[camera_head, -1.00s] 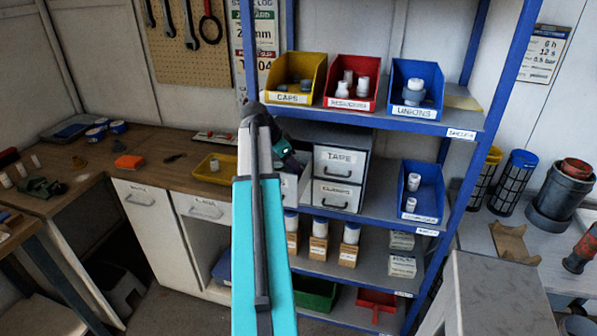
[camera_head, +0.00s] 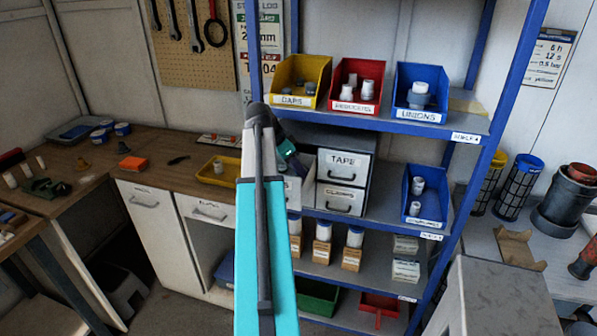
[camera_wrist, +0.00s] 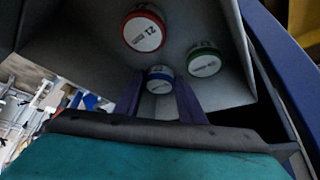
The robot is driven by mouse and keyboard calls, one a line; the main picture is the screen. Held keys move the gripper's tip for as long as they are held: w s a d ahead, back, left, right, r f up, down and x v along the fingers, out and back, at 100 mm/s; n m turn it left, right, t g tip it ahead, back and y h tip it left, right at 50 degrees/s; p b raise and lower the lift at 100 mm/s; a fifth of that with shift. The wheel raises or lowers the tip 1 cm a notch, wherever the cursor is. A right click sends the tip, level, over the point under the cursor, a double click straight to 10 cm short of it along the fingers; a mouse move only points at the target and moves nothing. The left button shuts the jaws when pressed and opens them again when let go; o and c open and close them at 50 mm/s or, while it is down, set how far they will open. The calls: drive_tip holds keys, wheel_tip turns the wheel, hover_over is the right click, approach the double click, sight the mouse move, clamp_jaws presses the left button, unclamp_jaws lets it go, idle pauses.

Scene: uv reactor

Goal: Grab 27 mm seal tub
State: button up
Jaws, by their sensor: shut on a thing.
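In the wrist view several round tubs show inside a grey compartment. A blue-rimmed tub (camera_wrist: 160,74) with a white label is between the fingers of my gripper (camera_wrist: 162,90), which is shut on it. Its label is too small to read, so I cannot tell whether it is the 27 mm one. A red-rimmed tub (camera_wrist: 144,31) marked with what looks like 21 or 12 is beside it at upper left. A green-rimmed tub (camera_wrist: 204,61) is to its right. In the head view my arm hides the fingers and the tubs.
The blue shelf rack holds a yellow caps bin (camera_head: 300,82), a red bin (camera_head: 356,86) and a blue unions bin (camera_head: 420,92). Below stands a drawer unit (camera_head: 342,180) beside my wrist. Compartment walls (camera_wrist: 225,30) surround the tubs closely. A wooden bench (camera_head: 150,182) is at left.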

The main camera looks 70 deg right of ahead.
drive_tip(key=shift+r+b, duration=0.3)
drive_tip(key=shift+r, duration=0.05)
drive_tip(key=shift+s+a+b, duration=0.1)
drive_tip(key=shift+a+b, duration=0.65)
drive_tip(key=shift+a, duration=1.2)
drive_tip(key=shift+a+r, duration=0.1)
drive_tip(key=shift+r, duration=0.05)
wheel_tip(320, 180, up, 14)
drive_tip(key=b, duration=0.3)
drive_tip(key=shift+f, duration=0.2)
